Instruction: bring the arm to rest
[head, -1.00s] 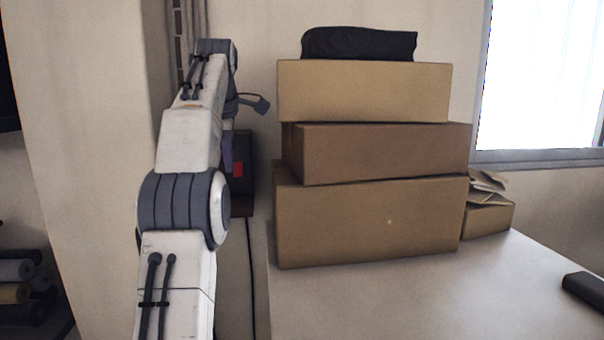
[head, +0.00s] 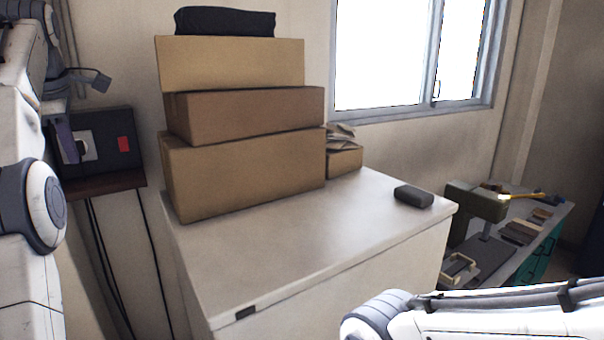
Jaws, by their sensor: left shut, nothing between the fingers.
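My left arm rises along the left edge of the head view. My left gripper (head: 69,150) hangs from its wrist at the upper left, pointing down, with a purplish finger part showing. It is shut and empty, and it appears in front of a dark box (head: 108,126) with a red patch. Part of the left arm is cut off by the picture edge. My right arm shows only as white links at the lower right; its gripper is out of view.
Cardboard boxes (head: 245,168) are stacked on a white cabinet (head: 300,235), with a black bundle (head: 225,21) on top. A small dark block (head: 413,196) lies near the cabinet's right corner. A low bench (head: 545,215) with tools stands at the right. The cabinet's front top is clear.

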